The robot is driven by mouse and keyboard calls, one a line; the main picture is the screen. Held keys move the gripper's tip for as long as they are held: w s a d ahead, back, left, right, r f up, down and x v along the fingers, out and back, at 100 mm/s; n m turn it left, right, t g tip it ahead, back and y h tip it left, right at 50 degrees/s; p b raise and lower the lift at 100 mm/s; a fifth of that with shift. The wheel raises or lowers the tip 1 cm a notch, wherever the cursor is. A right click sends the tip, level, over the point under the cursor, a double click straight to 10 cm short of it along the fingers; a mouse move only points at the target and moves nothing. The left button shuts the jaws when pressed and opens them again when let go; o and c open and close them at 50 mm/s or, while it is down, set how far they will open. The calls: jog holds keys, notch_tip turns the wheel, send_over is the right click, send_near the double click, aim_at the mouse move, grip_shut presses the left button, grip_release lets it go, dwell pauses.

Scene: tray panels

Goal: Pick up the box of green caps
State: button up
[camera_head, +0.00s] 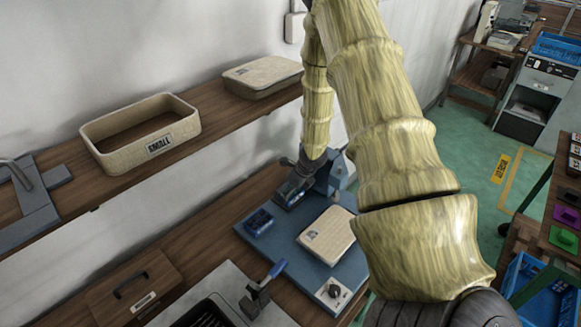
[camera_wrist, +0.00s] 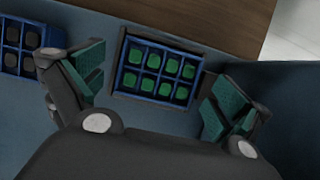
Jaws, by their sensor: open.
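The box of green caps (camera_wrist: 158,75) is a small blue divided tray with green caps in two rows. It shows whole in the wrist view, on a blue-grey surface. My gripper (camera_wrist: 155,82) is open, with one green-padded finger to the left of the box and one to the right. The left finger stands apart from the box; the right finger is close to its right end, and I cannot tell if they touch. In the head view my gripper (camera_head: 293,192) is low over the blue board and mostly hides that spot.
A similar blue box with dark caps (camera_wrist: 18,50) lies left of it, also in the head view (camera_head: 259,222). A shelf (camera_head: 215,115) runs above.

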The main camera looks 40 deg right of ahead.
jog(key=shift+w+f, duration=0.1)
jog(key=shift+f, duration=0.2)
jog(key=shift+c, duration=0.4)
jog(key=c, duration=1)
jog(key=shift+r, duration=0.1)
